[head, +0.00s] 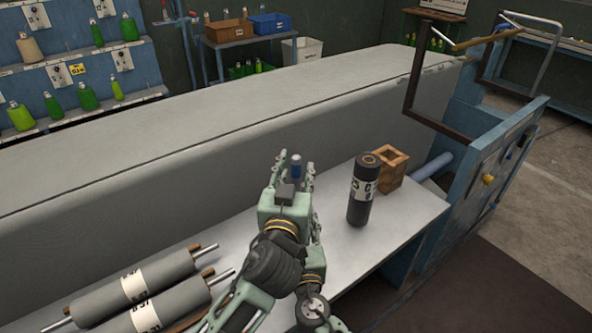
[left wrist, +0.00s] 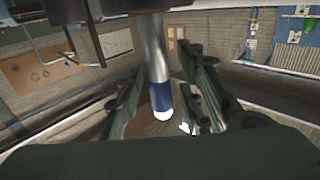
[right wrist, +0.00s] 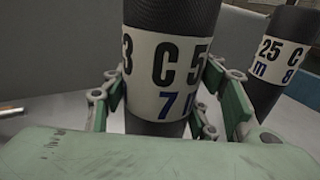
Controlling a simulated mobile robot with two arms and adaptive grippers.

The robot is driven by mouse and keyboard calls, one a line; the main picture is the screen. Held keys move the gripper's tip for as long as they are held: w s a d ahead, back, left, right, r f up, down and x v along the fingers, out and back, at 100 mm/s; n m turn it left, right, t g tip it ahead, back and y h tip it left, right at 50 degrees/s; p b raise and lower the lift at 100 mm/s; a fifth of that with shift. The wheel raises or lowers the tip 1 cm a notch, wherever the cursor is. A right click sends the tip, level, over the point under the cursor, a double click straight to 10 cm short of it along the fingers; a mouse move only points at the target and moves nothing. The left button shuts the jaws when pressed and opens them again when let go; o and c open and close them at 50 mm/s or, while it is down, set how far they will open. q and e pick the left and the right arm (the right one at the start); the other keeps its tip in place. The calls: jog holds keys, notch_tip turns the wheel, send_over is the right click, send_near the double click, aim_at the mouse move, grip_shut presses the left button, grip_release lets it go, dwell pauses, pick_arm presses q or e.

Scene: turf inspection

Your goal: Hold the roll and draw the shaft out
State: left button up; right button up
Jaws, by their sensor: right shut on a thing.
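My left gripper (head: 292,172) is open around a metal shaft with a blue band (head: 296,168). In the left wrist view the shaft (left wrist: 158,75) runs between the fingers (left wrist: 160,95) with a gap beside it, and ends in a white tip. My right gripper (right wrist: 160,105) is shut on a dark upright roll (right wrist: 170,75) with a white printed label.
A wooden box with a square opening (head: 388,170) sits beside the standing roll. Grey rolls with metal shafts (head: 150,285) lie on the bench at lower left. A long grey covered body (head: 230,130) borders the bench behind. A blue-sided metal frame (head: 490,170) stands at right.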

pick_arm(q)
grip_shut()
dwell(0.5)
notch_tip(320, 180, up, 26)
dwell(3.5)
pick_arm(e)
jog(key=o, duration=1.8)
jog(key=shift+o, duration=0.2)
